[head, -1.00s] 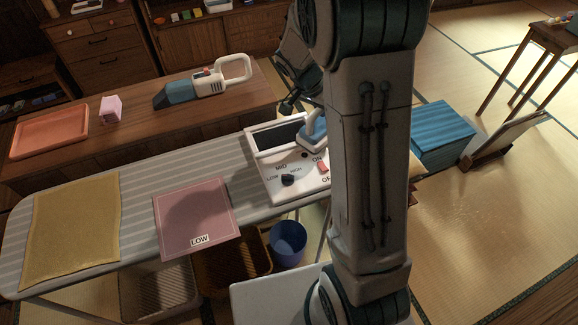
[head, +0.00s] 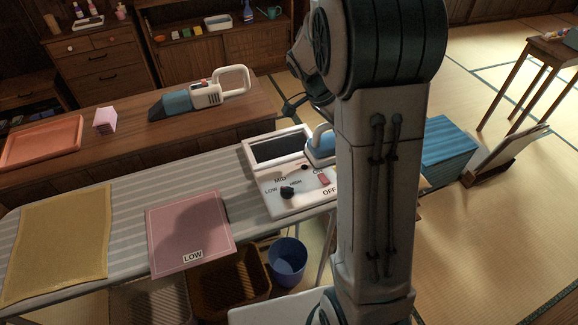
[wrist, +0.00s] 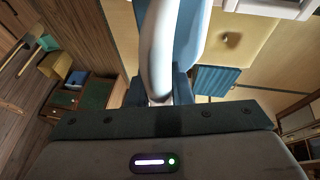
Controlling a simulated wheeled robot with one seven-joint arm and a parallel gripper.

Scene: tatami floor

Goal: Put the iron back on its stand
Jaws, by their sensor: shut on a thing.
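The iron, blue and white, shows in part in the head view (head: 321,145), its right side hidden behind my arm. In the wrist view its pale handle and blue body (wrist: 160,45) fill the upper middle. My gripper (wrist: 158,95) is shut on the handle; in the head view my arm hides it. The white stand unit (head: 272,212) sits at the right end of the striped ironing board (head: 130,205). It has a dark rectangular rest, a dial marked LOW, MID, HIGH and a red ON/OFF switch. The iron appears beside the rest's right edge; I cannot tell whether they touch.
A pink cloth (head: 190,225) labelled LOW and a yellow cloth (head: 60,245) lie on the board. Behind it a wooden counter holds a hand vacuum (head: 205,93), a pink block and an orange tray. A blue bin (head: 287,262) stands below. A blue box (head: 447,150) is right.

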